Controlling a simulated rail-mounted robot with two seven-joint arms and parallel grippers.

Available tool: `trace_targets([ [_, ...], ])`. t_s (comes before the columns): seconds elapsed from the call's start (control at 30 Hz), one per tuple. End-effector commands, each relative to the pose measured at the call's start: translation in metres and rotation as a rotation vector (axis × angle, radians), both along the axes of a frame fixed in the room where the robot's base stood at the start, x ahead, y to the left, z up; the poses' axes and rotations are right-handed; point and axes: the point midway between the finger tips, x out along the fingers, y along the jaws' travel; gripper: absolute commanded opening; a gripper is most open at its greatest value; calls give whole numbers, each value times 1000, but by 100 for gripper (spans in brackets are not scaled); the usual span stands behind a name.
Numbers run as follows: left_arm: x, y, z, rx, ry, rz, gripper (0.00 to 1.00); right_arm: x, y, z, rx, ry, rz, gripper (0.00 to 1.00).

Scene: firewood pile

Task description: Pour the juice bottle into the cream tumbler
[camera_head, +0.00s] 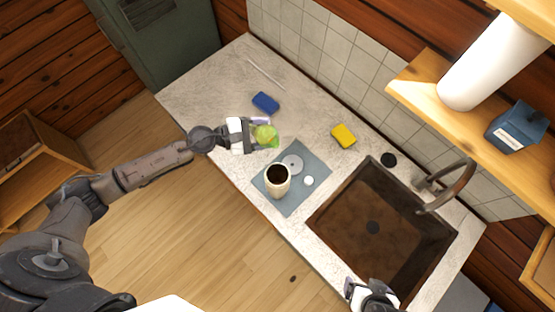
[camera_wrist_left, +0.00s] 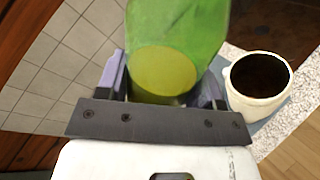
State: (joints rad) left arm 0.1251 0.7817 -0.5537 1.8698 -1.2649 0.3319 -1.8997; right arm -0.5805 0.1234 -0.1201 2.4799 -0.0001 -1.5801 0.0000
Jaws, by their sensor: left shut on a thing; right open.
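The juice bottle is green and see-through, with yellow-green juice inside. In the head view the bottle (camera_head: 266,136) is in my left gripper (camera_head: 262,133), at the left part of the counter, up and left of the tumbler. In the left wrist view the gripper (camera_wrist_left: 165,85) has its fingers on both sides of the bottle (camera_wrist_left: 175,35). The cream tumbler (camera_head: 277,186) stands upright on a grey-blue mat (camera_head: 291,206), with a dark inside. It also shows in the left wrist view (camera_wrist_left: 256,100), right of the bottle and apart from it. My right gripper (camera_head: 372,292) is open by the sink's front edge.
A white disc (camera_head: 292,164) and a small white round piece (camera_head: 309,181) lie on the mat. A blue sponge (camera_head: 265,103) and a yellow sponge (camera_head: 343,135) lie farther back. The sink (camera_head: 365,210) with its tap (camera_head: 450,190) is at right. The counter's far left is mostly clear.

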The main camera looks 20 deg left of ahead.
Motion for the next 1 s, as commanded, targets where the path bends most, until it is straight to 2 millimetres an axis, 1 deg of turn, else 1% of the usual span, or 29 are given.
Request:
trace_targets([
  [0.17,1,0,0,5,-6,0,25,0,2,-1,5,0,-4,90],
  [0.47,5,5,-3,65,-59,1,25,0,2,-6,8,0,-5,90],
  [1.0,5,5,-3,68,-61,1,25,0,0,-6,-1,0,1,90],
])
